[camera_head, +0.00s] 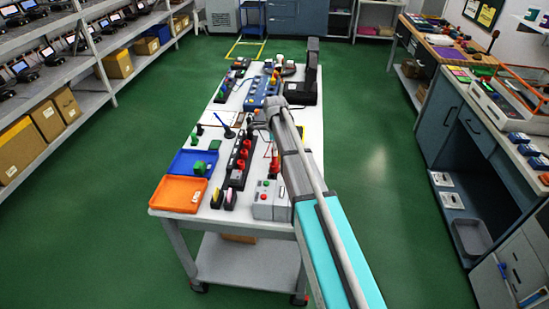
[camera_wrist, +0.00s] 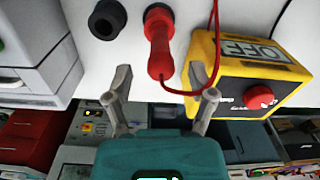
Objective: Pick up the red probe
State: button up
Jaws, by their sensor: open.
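The red probe (camera_wrist: 159,45) shows in the wrist view, pointing away from the white surface with its wide collar at the top. A thin red cable leaves its near end and loops up to the right, passing by my right finger. My gripper (camera_wrist: 161,82) is open, with one finger to each side of the probe's near end. I see a gap on both sides, and no clear contact. In the head view my arm hides much of the table's right side, and I cannot make out the probe clearly there.
A yellow box (camera_wrist: 232,62) with a red button stands close right of my fingers. A black round fitting (camera_wrist: 107,18) is left of the probe. An orange tray (camera_head: 163,205) and a blue tray (camera_head: 178,168) lie on the crowded white table. Green floor surrounds it.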

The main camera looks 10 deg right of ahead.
aim_at(274, 159)
jog(key=shift+f+b, duration=2.45)
jog(key=shift+f, duration=0.05)
grip_shut()
